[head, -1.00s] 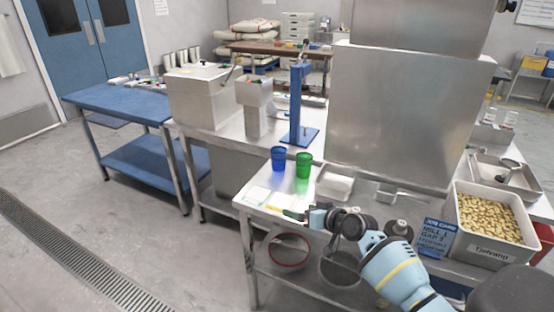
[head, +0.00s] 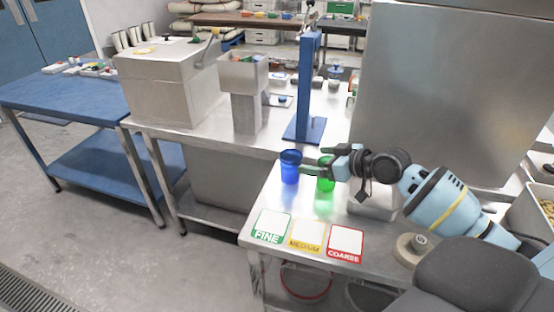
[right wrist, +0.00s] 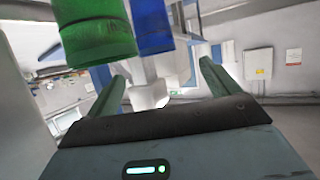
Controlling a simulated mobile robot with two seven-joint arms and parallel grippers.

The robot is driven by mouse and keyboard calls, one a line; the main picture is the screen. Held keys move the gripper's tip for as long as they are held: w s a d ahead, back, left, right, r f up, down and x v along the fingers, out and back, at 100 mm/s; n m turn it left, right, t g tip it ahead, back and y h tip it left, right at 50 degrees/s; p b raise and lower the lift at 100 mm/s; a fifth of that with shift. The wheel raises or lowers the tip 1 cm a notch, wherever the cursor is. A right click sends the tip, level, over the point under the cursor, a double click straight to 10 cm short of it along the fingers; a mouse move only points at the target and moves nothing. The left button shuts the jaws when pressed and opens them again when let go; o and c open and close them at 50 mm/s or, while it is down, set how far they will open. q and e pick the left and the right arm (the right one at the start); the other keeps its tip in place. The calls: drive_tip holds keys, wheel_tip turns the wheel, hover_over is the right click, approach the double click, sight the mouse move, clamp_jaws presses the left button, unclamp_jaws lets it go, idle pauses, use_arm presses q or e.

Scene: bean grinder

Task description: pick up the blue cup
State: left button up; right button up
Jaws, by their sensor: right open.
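The blue cup (head: 290,170) stands upright on the steel table, left of the green cup (head: 325,184). My right gripper (head: 312,161) comes in from the right at cup height. It is open, its fingers pointing left at the blue cup, and partly covers the green cup. In the right wrist view, the blue cup (right wrist: 151,26) shows at the top, ahead of and between the open fingers (right wrist: 165,82). The green cup (right wrist: 93,32) is close at upper left, by the left finger. I cannot tell whether the fingers touch either cup. My left gripper is out of view.
FINE (head: 270,227), MEDIUM (head: 307,236) and COARSE (head: 346,243) cards lie at the table's front. A blue stand (head: 306,90) is behind the cups; a large steel housing (head: 450,90) is at right. Bare tabletop lies between cups and cards.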

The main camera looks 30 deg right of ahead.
approach(283, 156)
drive_tip(key=shift+x, duration=2.2)
drive_tip(key=c, duration=1.3)
wheel_tip(283, 156, up, 10)
drive_tip(key=shift+p, duration=0.35)
